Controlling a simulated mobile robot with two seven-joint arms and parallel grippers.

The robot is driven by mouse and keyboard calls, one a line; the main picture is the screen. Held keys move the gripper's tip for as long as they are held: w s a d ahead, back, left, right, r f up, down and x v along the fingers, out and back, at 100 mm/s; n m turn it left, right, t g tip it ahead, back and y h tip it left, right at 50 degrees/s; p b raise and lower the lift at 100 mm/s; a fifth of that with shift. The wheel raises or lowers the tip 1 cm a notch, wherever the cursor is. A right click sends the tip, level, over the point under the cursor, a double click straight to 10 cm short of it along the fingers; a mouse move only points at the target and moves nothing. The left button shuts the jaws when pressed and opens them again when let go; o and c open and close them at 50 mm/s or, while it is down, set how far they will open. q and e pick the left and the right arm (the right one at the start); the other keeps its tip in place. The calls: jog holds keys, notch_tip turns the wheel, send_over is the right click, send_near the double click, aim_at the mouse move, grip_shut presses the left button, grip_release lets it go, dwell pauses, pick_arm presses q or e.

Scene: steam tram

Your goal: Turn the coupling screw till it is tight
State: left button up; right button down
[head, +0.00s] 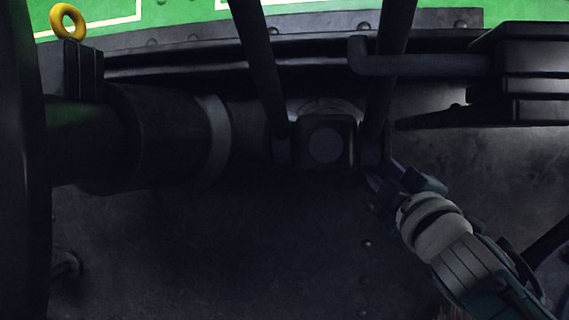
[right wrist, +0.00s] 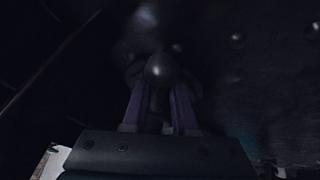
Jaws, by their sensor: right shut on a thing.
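The coupling's dark block (head: 325,143) with a round face sits at the middle of the head view. Two dark bars rise from its sides. My right gripper (head: 383,177) reaches in from the lower right, with its fingertips at the lower right of the block. In the right wrist view, my purple fingers (right wrist: 160,105) are shut on a dark ball-ended handle (right wrist: 160,69), which looks like part of the coupling screw. The ball shows just beyond the fingertips. The screw's thread is hidden or too dark to see. My left gripper is not in view.
A thick dark buffer cylinder (head: 150,138) stands at the left, with a yellow ring (head: 67,20) above it. A dark hooked pipe (head: 425,65) and stacked dark plates (head: 520,75) are at the upper right. The riveted plate (head: 220,250) below is clear.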

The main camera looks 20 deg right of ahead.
jog(key=n+p, duration=0.1)
jog(key=r+n+y+p, duration=0.1)
jog(key=p, duration=0.1)
jog(key=shift+s+d+r, duration=0.15)
jog(key=shift+d+r, duration=0.05)
jog(key=shift+r, duration=0.05)
jog(key=shift+f, duration=0.15)
jog(key=c, duration=0.7)
grip_release()
jog(key=shift+s, duration=0.1)
jog(key=shift+s+a+f, duration=0.1)
jog(key=shift+s, duration=0.2)
jog(key=p+v, duration=0.1)
jog(key=v, duration=0.8)
jog(key=shift+p, duration=0.4)
jog(key=shift+s, duration=0.15)
